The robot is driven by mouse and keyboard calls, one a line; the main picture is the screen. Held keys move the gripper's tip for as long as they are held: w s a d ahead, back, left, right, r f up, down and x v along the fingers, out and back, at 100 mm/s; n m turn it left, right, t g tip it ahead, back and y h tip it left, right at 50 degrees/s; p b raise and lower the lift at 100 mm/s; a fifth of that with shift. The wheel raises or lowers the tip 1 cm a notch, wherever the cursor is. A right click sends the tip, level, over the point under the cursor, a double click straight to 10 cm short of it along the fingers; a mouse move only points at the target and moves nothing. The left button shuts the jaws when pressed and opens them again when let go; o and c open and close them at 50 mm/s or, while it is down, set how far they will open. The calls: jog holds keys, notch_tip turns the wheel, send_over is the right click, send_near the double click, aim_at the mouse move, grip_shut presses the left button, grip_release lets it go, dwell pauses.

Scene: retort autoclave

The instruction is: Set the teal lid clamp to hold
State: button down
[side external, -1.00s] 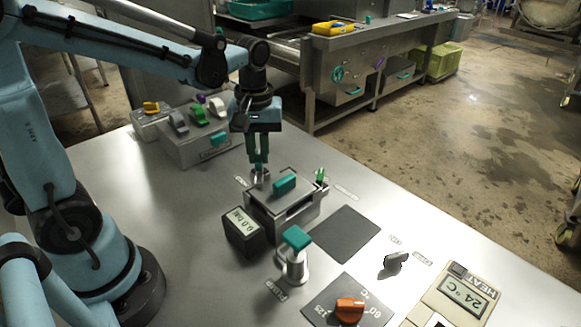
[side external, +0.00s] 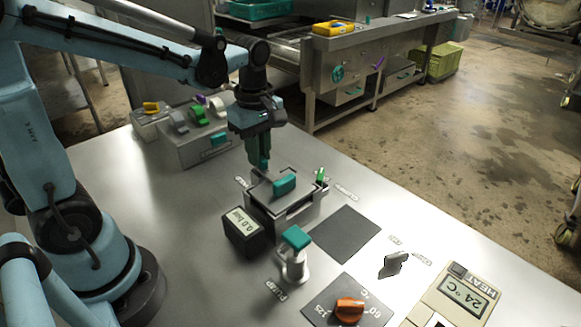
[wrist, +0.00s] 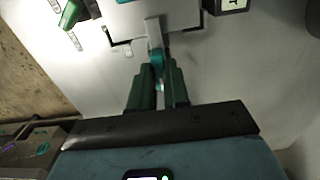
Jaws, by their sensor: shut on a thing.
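The teal lid clamp (wrist: 157,62) shows in the wrist view as a teal-tipped grey metal lever at the edge of the steel box. The box's lid (wrist: 180,14) carries a teal block handle, clear in the side view (side external: 285,184). My gripper (wrist: 158,84) has its green fingers on either side of the clamp's teal end and is shut on it. In the side view my gripper (side external: 262,160) is at the box's back left edge and hides most of the clamp. The label by the clamp is too small to read.
A green clamp (side external: 320,176) stands at the box's right. A 0.0 bar display (side external: 241,232) and a teal-topped post (side external: 296,238) stand in front. An orange knob (side external: 349,310) is farther front. A dark square pad (side external: 346,234) lies bare at the right.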

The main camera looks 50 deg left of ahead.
dwell(0.5)
jog(key=c, duration=1.1)
grip_release()
notch_tip(320, 180, up, 12)
jog(key=s+d+f+m+t, duration=0.1)
jog(key=s+f+m+t, duration=0.1)
jog(key=m, duration=0.7)
jog(key=s+d+f+m+t, duration=0.1)
jog(key=s+f+m+t, duration=0.1)
jog(key=f+m+t, duration=0.3)
jog(key=f+m, duration=0.1)
jog(key=m, duration=0.3)
jog(key=shift+s+d+f, duration=0.25)
jog(key=shift+d+f, duration=0.15)
